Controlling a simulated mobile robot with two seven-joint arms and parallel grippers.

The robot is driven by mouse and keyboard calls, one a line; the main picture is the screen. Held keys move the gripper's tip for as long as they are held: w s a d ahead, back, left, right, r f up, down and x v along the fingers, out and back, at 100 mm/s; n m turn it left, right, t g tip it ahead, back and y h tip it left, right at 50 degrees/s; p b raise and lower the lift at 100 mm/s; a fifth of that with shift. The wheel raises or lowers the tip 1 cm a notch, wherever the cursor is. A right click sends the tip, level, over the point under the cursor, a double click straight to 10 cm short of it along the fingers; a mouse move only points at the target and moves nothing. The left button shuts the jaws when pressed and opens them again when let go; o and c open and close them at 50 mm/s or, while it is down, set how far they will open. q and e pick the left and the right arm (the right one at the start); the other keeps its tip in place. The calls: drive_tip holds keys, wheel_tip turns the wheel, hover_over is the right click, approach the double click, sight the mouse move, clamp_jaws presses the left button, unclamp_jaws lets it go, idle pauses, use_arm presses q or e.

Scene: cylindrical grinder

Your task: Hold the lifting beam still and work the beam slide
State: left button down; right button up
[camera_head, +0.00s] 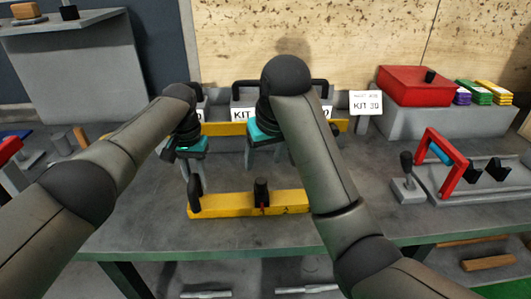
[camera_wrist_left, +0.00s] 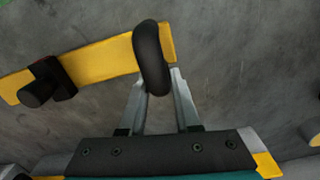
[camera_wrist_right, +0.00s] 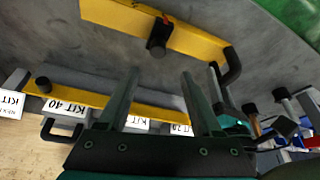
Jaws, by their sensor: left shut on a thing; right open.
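The lifting beam is a yellow bar (camera_head: 230,207) lying on the grey table, with a black upright handle (camera_head: 194,198) at its left end. The beam slide (camera_head: 261,190) is a black knob with a small red mark near the beam's middle; it also shows in the right wrist view (camera_wrist_right: 158,40). My left gripper (camera_head: 194,178) is shut on the black handle, seen closely in the left wrist view (camera_wrist_left: 150,55). My right gripper (camera_wrist_right: 160,75) is open and empty, behind the slide and apart from it. My right arm hides the beam's right end in the head view.
A second yellow bar (camera_head: 220,129) runs along the back, before the kit boxes with labels (camera_head: 241,113). A red box (camera_head: 413,86) stands at back right. A red-framed fixture (camera_head: 440,170) stands right. The tabletop left of the beam (camera_head: 140,215) is clear.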

use_arm(q)
drive_tip(key=shift+a, duration=0.1)
use_arm(e)
drive_tip(key=shift+v, duration=0.95)
use_arm(q)
drive_tip(key=c, duration=0.5)
unclamp_jaws()
drive_tip(key=shift+c, duration=0.2)
wheel_tip(320, 180, up, 12)
drive_tip(key=shift+f, duration=0.1)
use_arm(e)
drive_tip(key=shift+s, duration=0.1)
